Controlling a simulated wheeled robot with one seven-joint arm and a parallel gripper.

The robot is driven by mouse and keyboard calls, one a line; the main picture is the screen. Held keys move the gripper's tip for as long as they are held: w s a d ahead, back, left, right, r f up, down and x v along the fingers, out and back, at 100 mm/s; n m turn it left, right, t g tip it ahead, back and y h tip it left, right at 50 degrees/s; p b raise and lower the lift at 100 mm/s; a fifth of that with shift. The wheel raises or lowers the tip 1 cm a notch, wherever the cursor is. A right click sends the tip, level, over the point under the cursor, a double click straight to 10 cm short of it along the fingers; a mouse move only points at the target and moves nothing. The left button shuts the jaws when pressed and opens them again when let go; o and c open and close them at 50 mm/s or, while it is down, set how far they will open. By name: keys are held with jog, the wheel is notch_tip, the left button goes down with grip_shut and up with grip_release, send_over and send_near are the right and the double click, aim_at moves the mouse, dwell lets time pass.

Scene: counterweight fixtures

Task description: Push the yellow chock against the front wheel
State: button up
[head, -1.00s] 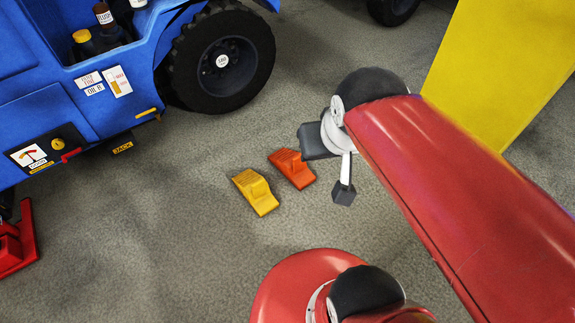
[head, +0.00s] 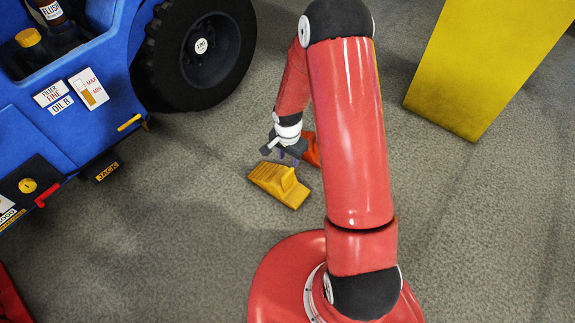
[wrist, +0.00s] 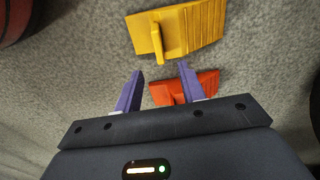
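The yellow chock (head: 279,184) lies on the floor, with a raised upright rib on it. It also shows at the top of the wrist view (wrist: 180,33), beyond my fingertips. The front wheel (head: 201,50) is a black tyre on the blue vehicle, up and left of the chock, with a clear gap between them. My gripper (wrist: 160,72) has its two purple fingers spread apart with nothing held between them. In the head view my gripper (head: 284,152) is just above and behind the yellow chock; whether it touches cannot be told.
An orange chock (head: 311,150) lies just behind the yellow one, partly hidden by my arm; the wrist view shows it (wrist: 184,88) below and between the fingers. A yellow panel (head: 480,65) stands at the upper right. Floor between yellow chock and wheel is clear.

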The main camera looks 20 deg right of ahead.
aim_at(288, 173)
notch_tip(288, 173, down, 3)
jog(key=shift+s+a+f, duration=0.1)
jog(key=shift+s+a, duration=0.05)
notch_tip(288, 173, down, 7)
jog(key=b, duration=0.5)
jog(key=shift+f, duration=0.8)
